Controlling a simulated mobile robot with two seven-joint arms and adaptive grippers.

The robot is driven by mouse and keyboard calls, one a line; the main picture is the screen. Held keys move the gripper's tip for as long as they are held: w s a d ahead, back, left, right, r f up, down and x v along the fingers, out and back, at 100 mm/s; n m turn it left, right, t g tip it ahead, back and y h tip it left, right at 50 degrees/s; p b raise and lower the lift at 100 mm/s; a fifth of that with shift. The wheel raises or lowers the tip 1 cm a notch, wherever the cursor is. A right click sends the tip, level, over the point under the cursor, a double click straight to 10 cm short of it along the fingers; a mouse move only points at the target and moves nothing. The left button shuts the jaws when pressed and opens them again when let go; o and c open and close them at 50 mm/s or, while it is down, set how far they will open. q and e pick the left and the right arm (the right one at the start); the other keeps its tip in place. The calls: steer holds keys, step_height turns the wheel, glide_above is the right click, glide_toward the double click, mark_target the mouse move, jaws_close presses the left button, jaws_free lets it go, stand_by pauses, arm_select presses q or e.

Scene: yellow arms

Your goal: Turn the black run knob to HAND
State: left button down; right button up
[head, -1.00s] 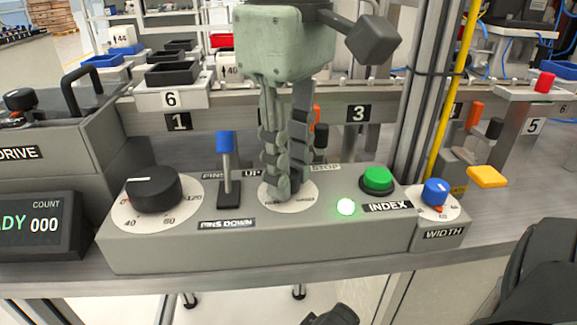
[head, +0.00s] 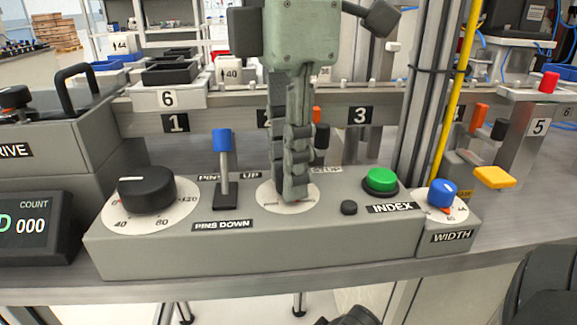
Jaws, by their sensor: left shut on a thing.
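My left gripper (head: 294,192) points down at the middle dial of the grey control box (head: 180,250). Its fingers are shut on the run knob, which they hide almost wholly. The knob's round white dial plate (head: 268,197) shows around the fingertips. The plate's markings are too small or covered to read, so I cannot tell the knob's pointing direction. A label reading STOP (head: 327,170) is partly visible behind the fingers. My right gripper cannot be made out.
A large black dial knob (head: 147,190) and a blue-tipped lever (head: 222,141) stand left of the gripper. A dark round lamp (head: 348,208), green button (head: 380,180) and blue width knob (head: 441,193) stand to its right. A yellow post (head: 455,85) rises behind.

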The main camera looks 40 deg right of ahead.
arm_select(q)
steer(key=shift+n, duration=0.8)
steer(key=shift+n+b, duration=0.4)
steer(key=shift+n, duration=0.8)
arm_select(e)
steer(key=shift+w+a+r+t+y, duration=0.15)
steer(key=shift+w+a+r+t, duration=0.3)
steer(key=shift+w, duration=0.2)
steer(key=shift+w+a+r+t+y, duration=0.15)
steer(key=shift+w+a+r+t, duration=0.25)
steer(key=shift+w, duration=0.2)
arm_select(q)
steer(key=c, duration=1.3)
jaws_free()
arm_select(e)
steer(key=shift+a, duration=0.1)
arm_select(q)
step_height(320, 180, up, 12)
steer(key=shift+r, duration=0.1)
